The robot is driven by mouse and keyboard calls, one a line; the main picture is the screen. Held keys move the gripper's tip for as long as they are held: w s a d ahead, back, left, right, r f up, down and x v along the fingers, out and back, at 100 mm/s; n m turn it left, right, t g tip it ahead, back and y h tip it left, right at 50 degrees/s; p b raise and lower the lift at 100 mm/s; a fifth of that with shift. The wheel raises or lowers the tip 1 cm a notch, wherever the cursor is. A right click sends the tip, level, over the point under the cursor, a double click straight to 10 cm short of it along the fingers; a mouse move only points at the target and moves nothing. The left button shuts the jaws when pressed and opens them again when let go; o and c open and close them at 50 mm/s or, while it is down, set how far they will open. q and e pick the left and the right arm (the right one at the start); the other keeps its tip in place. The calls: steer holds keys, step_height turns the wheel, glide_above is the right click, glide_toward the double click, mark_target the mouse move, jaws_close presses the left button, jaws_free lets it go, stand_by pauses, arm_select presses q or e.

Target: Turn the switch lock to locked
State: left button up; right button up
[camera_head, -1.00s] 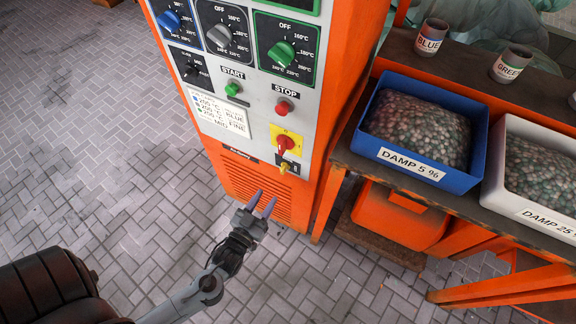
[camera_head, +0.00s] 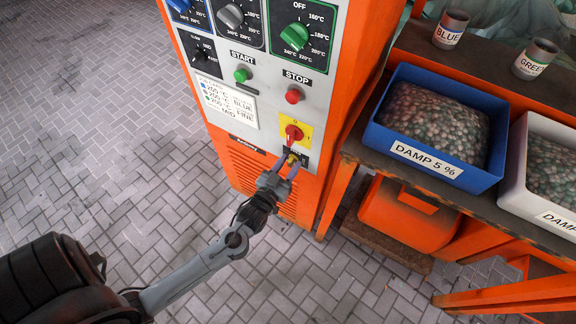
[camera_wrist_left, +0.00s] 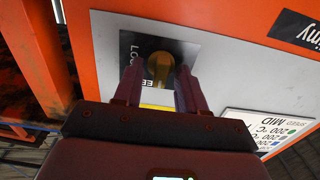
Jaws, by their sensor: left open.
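The switch lock, a brass-coloured knob (camera_wrist_left: 160,68) on a black plate (camera_wrist_left: 135,48) with partly covered lettering, shows in the left wrist view. In the head view the switch lock (camera_head: 292,158) sits low on the orange cabinet, just below the red rotary switch (camera_head: 293,133) on its yellow plate. My left gripper (camera_wrist_left: 155,82) is open, with one finger on each side of the knob. I cannot tell whether the fingers touch it. In the head view my left gripper (camera_head: 285,165) reaches up to the panel from below and partly hides the plate. My right gripper is not in view.
Above are a green start button (camera_head: 241,75), a red stop button (camera_head: 294,95) and several dials. A blue bin (camera_head: 440,175) and a white bin (camera_head: 510,190) of pellets stand on the bench to the right. The floor left of the cabinet is clear.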

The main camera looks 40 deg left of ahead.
arm_select(q)
steer(key=shift+c, duration=0.4)
steer(key=shift+s, duration=0.1)
jaws_close()
